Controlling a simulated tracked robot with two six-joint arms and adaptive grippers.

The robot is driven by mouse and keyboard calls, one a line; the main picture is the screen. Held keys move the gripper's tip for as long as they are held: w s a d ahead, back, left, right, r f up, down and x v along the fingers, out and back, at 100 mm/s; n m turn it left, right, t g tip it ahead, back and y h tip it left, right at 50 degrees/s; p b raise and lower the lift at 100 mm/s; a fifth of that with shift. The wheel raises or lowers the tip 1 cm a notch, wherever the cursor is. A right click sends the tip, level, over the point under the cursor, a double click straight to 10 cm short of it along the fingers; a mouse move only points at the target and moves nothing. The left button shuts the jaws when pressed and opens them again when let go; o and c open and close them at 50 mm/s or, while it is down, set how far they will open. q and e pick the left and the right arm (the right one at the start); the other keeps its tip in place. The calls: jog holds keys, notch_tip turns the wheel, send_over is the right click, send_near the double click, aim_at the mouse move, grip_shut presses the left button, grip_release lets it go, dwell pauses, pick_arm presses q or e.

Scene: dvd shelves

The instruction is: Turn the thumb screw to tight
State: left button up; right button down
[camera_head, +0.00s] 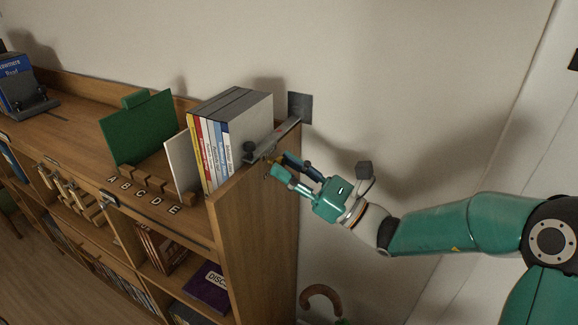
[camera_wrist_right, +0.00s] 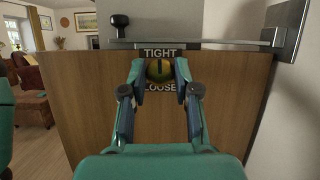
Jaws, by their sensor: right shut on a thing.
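The thumb screw (camera_wrist_right: 160,71) is a round brass-coloured knob on the wooden end panel of the shelf. In the right wrist view a dark label (camera_wrist_right: 160,53) reads TIGHT above it and LOOSE below it. A dark upright mark shows on the screw's face; I cannot tell clearly which way it points. My right gripper (camera_wrist_right: 160,74) is shut on the screw, one fingertip on each side. In the head view my right gripper (camera_head: 271,164) reaches the upper end of the shelf from the right. My left gripper is not in view.
A grey metal bar (camera_head: 275,140) with a black knob (camera_head: 249,149) runs along the shelf's end, just above the screw, to a wall plate (camera_head: 300,106). Upright DVD cases (camera_head: 222,140) and a green panel (camera_head: 138,127) stand on the shelf top. The wall is close behind.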

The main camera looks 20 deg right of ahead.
jog(key=shift+f, duration=0.45)
jog(key=c, duration=1)
grip_release()
jog(key=shift+c, duration=0.2)
jog(key=shift+o, duration=0.8)
jog(key=shift+r, duration=0.2)
jog(key=shift+d, duration=0.1)
jog(key=v, duration=1.2)
